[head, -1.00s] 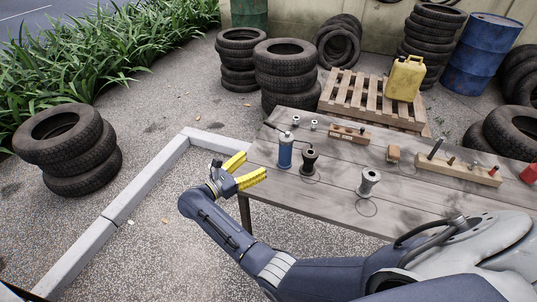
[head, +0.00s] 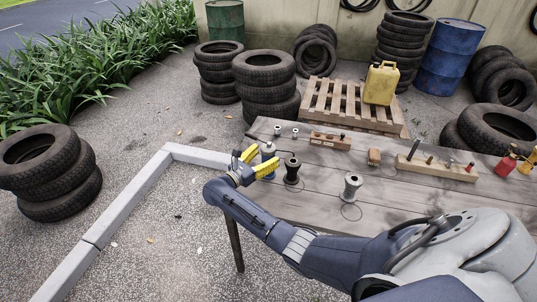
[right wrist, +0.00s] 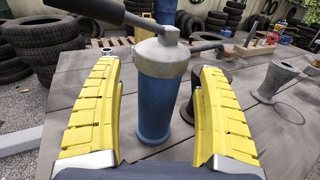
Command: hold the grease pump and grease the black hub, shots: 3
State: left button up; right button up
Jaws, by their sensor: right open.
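The grease pump (head: 268,152), a blue cylinder with a grey head, stands upright near the table's left end. In the right wrist view the pump (right wrist: 157,105) is between the yellow fingers of my right gripper (head: 259,163), which is open with gaps visible on both sides. A dark lever and a grey spout show at its head. The black hub (head: 292,171) stands just right of the pump. My left gripper is not in view.
A grey hub (head: 352,186) stands further right. The wooden table (head: 322,200) is clear in front. Tyres and a pallet (head: 345,112) stand beyond it.

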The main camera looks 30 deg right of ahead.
jog(key=shift+x, duration=1)
jog(key=shift+o, duration=0.2)
grip_shut()
dwell(0.7)
